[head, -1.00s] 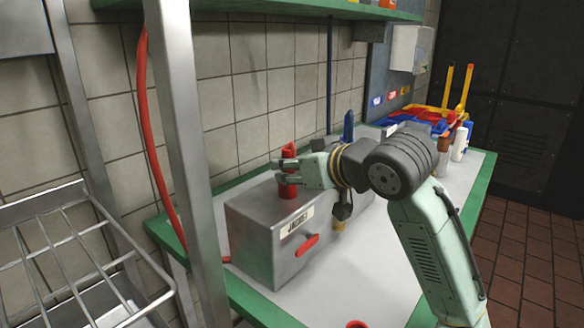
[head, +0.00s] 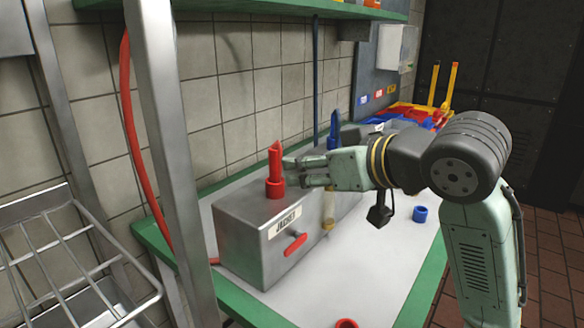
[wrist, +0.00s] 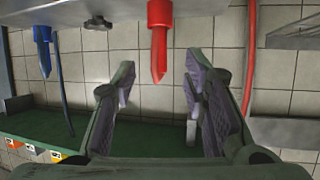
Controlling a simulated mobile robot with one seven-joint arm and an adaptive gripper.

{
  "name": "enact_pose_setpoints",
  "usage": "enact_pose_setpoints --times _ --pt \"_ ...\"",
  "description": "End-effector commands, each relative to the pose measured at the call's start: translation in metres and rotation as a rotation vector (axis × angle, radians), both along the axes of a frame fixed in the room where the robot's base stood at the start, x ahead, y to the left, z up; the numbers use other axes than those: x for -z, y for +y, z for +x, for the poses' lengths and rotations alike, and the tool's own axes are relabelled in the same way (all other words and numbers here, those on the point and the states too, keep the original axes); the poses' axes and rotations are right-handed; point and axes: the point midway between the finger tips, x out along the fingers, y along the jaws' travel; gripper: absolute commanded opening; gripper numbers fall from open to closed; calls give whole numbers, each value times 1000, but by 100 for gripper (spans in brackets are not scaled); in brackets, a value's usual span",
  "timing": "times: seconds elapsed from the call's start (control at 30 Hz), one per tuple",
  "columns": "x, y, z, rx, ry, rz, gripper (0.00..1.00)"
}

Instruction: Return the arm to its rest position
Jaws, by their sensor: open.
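My gripper (head: 294,171) is open and empty in the head view, just right of a red pointed bottle (head: 275,168). The bottle stands upright on a steel box labelled "JACKET" (head: 262,243). In the wrist view, where the scene appears upside down, my two fingers (wrist: 158,100) are spread apart. The red bottle (wrist: 160,35) shows beyond them, near the gap, with its tip pointing down. My arm reaches in from the right over the worktable.
A blue bottle (head: 334,130) stands behind the red one. A blue ring (head: 420,214) and a red ring (head: 346,323) are on the white tabletop (head: 375,270). A steel post (head: 167,130) and wire rack (head: 65,255) are at the left. Coloured bins (head: 410,112) sit at the back.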

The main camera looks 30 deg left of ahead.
Motion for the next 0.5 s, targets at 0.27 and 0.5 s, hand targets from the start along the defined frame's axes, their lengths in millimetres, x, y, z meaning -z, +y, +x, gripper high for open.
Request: enact_pose_setpoints --times 0.27,0.5 --pt "-10 -20 -8 1 -2 0 40" --pt "-10 -21 -8 1 -1 1 40"
